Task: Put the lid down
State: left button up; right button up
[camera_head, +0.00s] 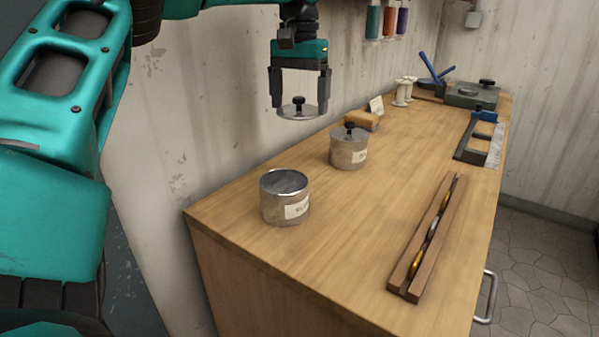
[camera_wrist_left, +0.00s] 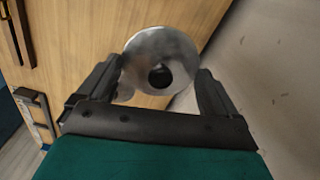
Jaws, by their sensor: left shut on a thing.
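My left gripper (camera_head: 298,98) is shut on the lid (camera_head: 297,112), a round metal disc with a dark knob. It holds the lid in the air, behind the open tin and near the wall. The lid also shows between the fingers in the left wrist view (camera_wrist_left: 183,55). The open metal tin (camera_head: 285,198) stands upright on the workbench (camera_head: 345,240) near its left end, with a paper label on its side. A second labelled tin (camera_head: 348,152), with its own knobbed lid on, stands further back. My right gripper is not in view.
A wooden tray (camera_head: 407,278) with a narrow row of small items lies at the front right. A tan block (camera_head: 362,121), white spools (camera_head: 403,91) and a green box (camera_head: 472,95) stand further back. The bench surface between the tins and the tray is clear.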

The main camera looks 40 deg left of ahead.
pick_arm(q)
notch_tip(320, 180, down, 8)
jog(key=shift+f+b, duration=0.25)
jog(key=shift+b, duration=0.65)
notch_tip(320, 180, down, 5)
jog(key=shift+b, duration=0.65)
jog(key=shift+f, duration=0.4)
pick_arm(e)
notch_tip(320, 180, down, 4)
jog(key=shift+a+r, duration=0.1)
pick_arm(q)
jog(key=shift+f, duration=0.1)
jog(key=o, duration=0.7)
notch_tip(320, 180, up, 12)
jog(key=p, duration=0.3)
jog(key=shift+r, duration=0.2)
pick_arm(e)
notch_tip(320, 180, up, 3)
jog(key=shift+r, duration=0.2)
